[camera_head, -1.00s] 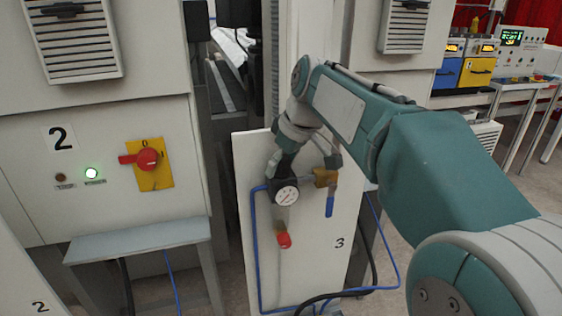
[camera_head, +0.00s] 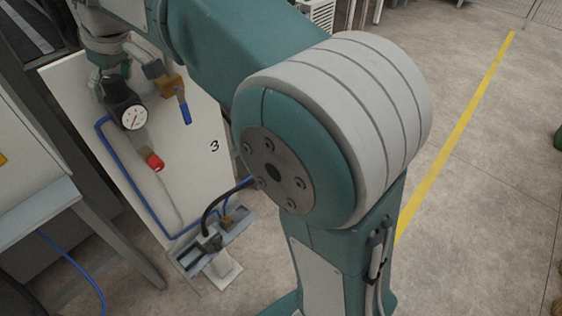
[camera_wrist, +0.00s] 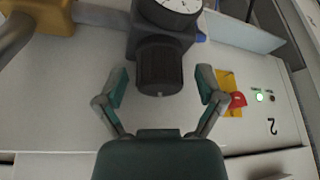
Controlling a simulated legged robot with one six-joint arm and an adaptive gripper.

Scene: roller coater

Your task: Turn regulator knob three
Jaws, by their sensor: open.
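The black ribbed regulator knob (camera_wrist: 160,66) shows in the wrist view below a round white gauge (camera_wrist: 172,5). My gripper (camera_wrist: 163,88) is open, with one finger on each side of the knob and visible gaps between. In the head view, the regulator (camera_head: 121,95) with its gauge (camera_head: 133,117) is on the white panel (camera_head: 205,170) marked 3. My gripper is at the regulator's upper end there, with its fingers partly hidden. The knob is hard to make out in that view.
A brass valve (camera_head: 168,84) with a blue handle (camera_head: 185,112) is beside the regulator, and a red-tipped part (camera_head: 154,162) is below. Blue tubing (camera_head: 120,165) runs along the panel. The wrist view also shows a red switch (camera_wrist: 238,100). Open floor lies right.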

